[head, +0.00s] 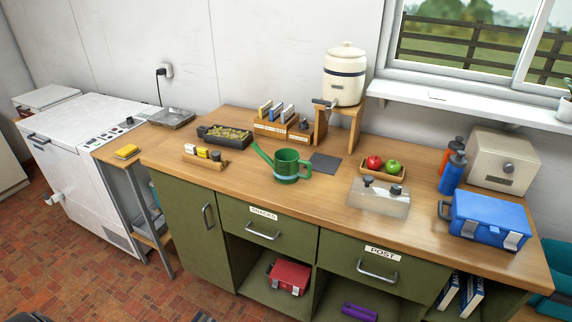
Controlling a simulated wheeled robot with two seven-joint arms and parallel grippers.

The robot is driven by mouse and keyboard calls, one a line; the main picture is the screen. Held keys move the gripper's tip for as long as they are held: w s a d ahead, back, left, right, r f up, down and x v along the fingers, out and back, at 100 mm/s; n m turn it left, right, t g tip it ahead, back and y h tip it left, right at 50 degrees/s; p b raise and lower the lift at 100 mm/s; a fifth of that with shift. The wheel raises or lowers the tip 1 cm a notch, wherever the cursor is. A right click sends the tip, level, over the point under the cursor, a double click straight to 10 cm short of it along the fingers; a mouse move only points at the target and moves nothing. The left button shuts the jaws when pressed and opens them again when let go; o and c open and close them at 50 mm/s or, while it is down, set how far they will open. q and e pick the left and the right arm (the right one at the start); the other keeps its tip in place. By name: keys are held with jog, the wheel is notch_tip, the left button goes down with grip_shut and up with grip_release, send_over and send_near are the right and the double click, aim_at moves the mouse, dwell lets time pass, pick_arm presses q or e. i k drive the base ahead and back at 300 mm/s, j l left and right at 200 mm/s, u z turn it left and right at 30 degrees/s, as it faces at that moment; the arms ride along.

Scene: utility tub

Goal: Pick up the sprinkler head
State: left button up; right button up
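I cannot make out a sprinkler head for certain in the head view. A green watering can (287,165) stands upright on the wooden counter (325,196), its long spout pointing up and left. No separate rose is clear on the spout tip. Small dark pieces sit on a translucent block (379,198) at the counter's front, too small to name. Neither of my grippers is in view.
A dark tray (224,136), a wooden holder (205,162), a cream dispenser on a stand (344,75), a fruit tray (382,172), bottles (452,173) and a blue case (490,218) crowd the counter.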

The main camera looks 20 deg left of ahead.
aim_at(216, 155)
jog(key=u, duration=1.3)
